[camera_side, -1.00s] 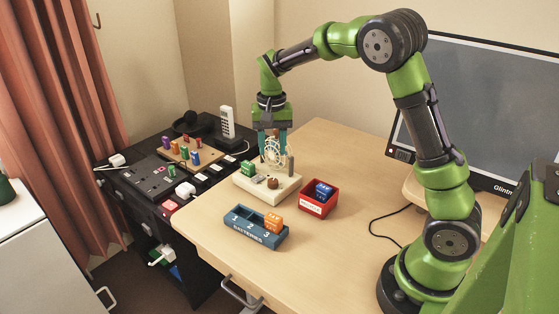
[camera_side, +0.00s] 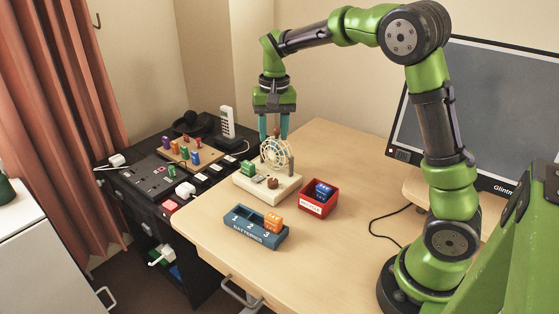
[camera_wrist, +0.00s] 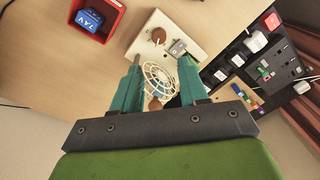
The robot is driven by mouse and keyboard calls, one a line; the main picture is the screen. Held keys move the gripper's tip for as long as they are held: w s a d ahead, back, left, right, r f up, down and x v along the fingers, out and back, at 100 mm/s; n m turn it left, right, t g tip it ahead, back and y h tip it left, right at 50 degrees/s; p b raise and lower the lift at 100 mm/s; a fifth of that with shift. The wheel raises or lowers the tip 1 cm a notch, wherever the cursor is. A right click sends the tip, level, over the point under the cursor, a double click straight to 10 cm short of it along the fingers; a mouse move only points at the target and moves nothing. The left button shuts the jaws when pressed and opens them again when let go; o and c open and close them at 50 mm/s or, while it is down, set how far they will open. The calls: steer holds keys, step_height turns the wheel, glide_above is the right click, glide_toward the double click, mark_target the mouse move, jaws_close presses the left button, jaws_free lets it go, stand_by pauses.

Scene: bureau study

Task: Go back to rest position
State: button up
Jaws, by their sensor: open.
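My gripper (camera_side: 274,128) is open and empty, with its teal fingers pointing down above the small fan (camera_side: 274,153) on its cream base (camera_side: 262,194). In the wrist view my gripper (camera_wrist: 160,72) shows its two fingers apart, with the fan (camera_wrist: 160,80) partly between and beyond them. A brown knob (camera_side: 272,183) and a green block (camera_side: 247,168) are on the base. The base also shows in the wrist view (camera_wrist: 185,25) with its knob and a small grey switch.
A monitor (camera_side: 480,110) stands at the right.

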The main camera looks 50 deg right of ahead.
steer(key=s+a+r+n+t, duration=0.1)
steer(key=s+a+t, duration=0.1)
steer(key=s, duration=0.4)
steer(key=s+a+r+n+t+y, duration=0.1)
steer(key=s+a+r+n+t, duration=0.1)
steer(key=s+a, duration=0.3)
steer(key=s+a+r+n+t+y, duration=0.1)
steer(key=s+a+r+t, duration=0.1)
steer(key=s, duration=0.6)
steer(key=shift+s+a+r+n+t, duration=0.2)
steer(key=shift+a+n+t, duration=0.15)
steer(key=shift+a, duration=0.4)
